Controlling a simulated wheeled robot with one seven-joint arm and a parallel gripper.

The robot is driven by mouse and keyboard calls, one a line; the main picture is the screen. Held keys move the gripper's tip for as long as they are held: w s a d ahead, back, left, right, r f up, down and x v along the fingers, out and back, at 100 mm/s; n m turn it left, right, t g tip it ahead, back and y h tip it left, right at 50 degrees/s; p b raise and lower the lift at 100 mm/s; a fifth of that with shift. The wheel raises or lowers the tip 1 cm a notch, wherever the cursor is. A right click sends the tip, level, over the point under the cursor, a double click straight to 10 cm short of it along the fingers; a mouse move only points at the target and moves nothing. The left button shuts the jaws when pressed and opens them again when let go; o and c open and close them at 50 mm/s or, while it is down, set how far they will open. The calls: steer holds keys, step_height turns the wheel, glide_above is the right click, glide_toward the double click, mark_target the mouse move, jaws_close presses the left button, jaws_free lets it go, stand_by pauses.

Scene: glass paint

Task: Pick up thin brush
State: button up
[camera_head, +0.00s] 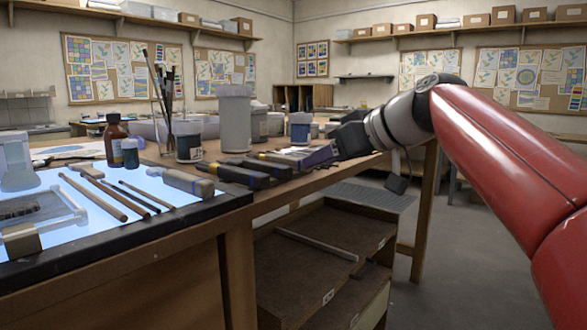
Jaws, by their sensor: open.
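Several slim brushes lie side by side on the lit panel (72,240) at the left. The thinnest one (147,196) lies to the right of a longer wooden-handled one (93,196) and a dark-tipped one (122,193). I take the thinnest to be the thin brush. My gripper (318,155) is over the right end of the bench, well to the right of the brushes and apart from them. It is open; its fingers are small and dark in this view, and I cannot make out the space between them.
A grey block-like tool (187,182) lies right beside the brushes. Dark-handled tools (238,174) lie between them and my gripper. A brown bottle (115,139), jars (188,141) and a cup of upright brushes stand behind. An open wooden shelf unit (300,285) is below.

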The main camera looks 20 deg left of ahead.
mark_target(288, 157)
steer(key=shift+n+g+y, duration=0.3)
steer(key=shift+n+y, duration=0.4)
steer(key=w+a, duration=0.1)
steer(key=a, duration=0.1)
steer(key=w+a, duration=0.1)
steer(key=a, duration=0.2)
steer(key=w+a+f, duration=0.1)
steer(key=a, duration=0.1)
steer(key=shift+w+a+p, duration=0.25)
steer(key=shift+a+p, duration=0.1)
steer(key=shift+p, duration=0.05)
jaws_close()
